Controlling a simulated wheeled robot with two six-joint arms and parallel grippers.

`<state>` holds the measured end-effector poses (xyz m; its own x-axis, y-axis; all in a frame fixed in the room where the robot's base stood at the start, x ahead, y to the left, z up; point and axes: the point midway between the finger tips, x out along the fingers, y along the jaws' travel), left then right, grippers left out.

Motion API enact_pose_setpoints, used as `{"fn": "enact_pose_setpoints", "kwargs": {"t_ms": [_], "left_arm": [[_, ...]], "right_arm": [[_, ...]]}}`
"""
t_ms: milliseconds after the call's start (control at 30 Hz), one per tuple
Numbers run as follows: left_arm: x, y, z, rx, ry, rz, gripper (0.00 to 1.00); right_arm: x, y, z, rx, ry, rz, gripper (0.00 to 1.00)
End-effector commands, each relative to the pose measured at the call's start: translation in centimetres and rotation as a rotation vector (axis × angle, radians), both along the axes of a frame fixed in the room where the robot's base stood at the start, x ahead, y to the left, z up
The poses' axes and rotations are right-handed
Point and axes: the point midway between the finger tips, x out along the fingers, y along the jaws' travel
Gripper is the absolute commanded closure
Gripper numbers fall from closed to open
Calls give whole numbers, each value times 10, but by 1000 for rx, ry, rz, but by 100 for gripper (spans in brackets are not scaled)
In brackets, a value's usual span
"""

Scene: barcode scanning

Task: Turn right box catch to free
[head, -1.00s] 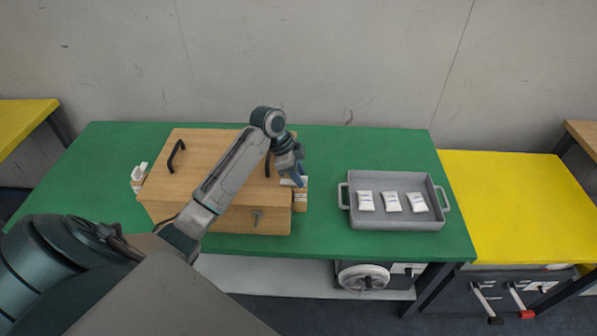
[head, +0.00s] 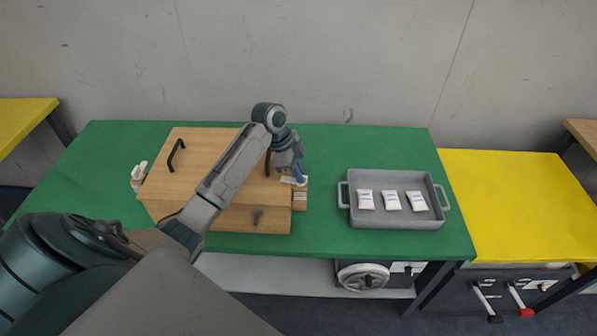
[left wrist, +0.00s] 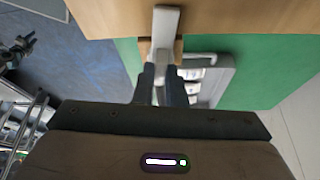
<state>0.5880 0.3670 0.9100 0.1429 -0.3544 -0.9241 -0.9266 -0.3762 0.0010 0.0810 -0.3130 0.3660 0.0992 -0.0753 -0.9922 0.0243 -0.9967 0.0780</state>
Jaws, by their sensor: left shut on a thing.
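The wooden box (head: 215,150) sits on the green table with its lid down. The right box catch (head: 288,180) is a pale lever on the box's right side, by a small wooden block (head: 300,197). My left gripper (head: 299,177) is at this catch, shut on it. In the left wrist view the catch (left wrist: 164,30) runs up from between the fingers (left wrist: 160,84) to the box edge (left wrist: 230,18). The fingers partly hide its lower end. The left catch (head: 138,174) is on the box's other side. My right gripper is not in view.
A grey tray (head: 394,223) with three white packets stands right of the box on the green table (head: 330,145). A strip of bare table lies between them. The lid carries dark handles (head: 176,155). A yellow table (head: 520,205) adjoins at right.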

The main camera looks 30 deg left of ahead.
Motion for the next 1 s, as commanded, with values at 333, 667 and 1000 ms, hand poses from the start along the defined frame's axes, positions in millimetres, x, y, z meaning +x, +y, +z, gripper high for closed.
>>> {"fn": "enact_pose_setpoints", "kwargs": {"t_ms": [333,667,1000], "left_arm": [[3,0,2,-2,-3,-314,100],[5,-1,7,-3,-2,-626,100],[7,-1,9,-3,-2,-949,100]], "right_arm": [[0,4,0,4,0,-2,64],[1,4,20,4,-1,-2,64],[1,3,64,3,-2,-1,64]]}}
